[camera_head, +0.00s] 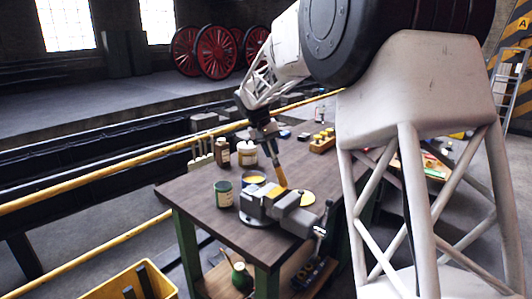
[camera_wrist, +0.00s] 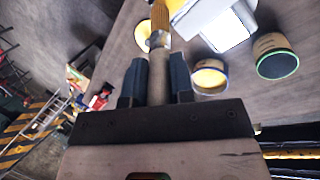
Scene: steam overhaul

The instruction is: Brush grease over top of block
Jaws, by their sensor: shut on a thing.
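My gripper (camera_head: 264,130) is shut on a brush (camera_head: 280,173), which points down with its yellow bristles over the grey vise (camera_head: 259,210) on the workbench. In the wrist view, my gripper (camera_wrist: 158,78) holds the pale handle of the brush (camera_wrist: 158,68) between two dark fingers. The bristles reach the top edge of that view, beside a grey block-like top (camera_wrist: 224,30). I cannot tell whether the bristles touch it, or tell the block apart from the vise jaws. An open tin with yellow content (camera_wrist: 209,78) stands near the vise.
A dark green tin (camera_head: 223,194) stands left of the vise on the workbench (camera_head: 190,187). A brown bottle (camera_head: 222,153) and a white jar (camera_head: 247,154) stand behind. A yellow disc (camera_head: 306,198) lies right of the vise. A yellow rail (camera_head: 120,168) runs behind.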

